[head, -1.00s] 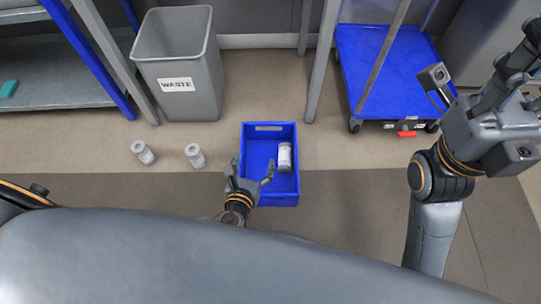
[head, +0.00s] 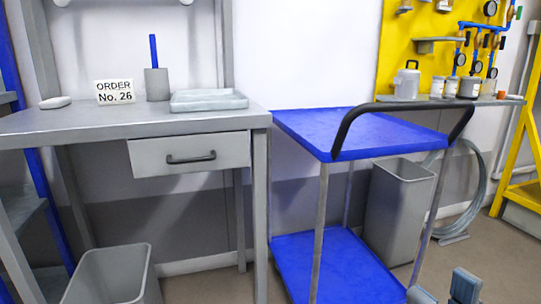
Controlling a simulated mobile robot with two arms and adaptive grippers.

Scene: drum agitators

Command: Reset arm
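Only the tips of my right gripper (head: 443,289) show, at the bottom right edge of the head view. Its two grey fingertips stand apart with a gap between them, and nothing shows between them. The rest of this gripper and its arm are below the picture. The fingertips show in front of the lower right part of the blue cart (head: 345,265). My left gripper and arm are not in view.
A grey workbench (head: 60,128) with a drawer (head: 190,154) stands left, bearing an order sign (head: 115,91) and a tray (head: 209,100). Grey bins stand below (head: 110,275) and behind the cart (head: 398,210). A yellow panel (head: 410,50) with gauges is at the right.

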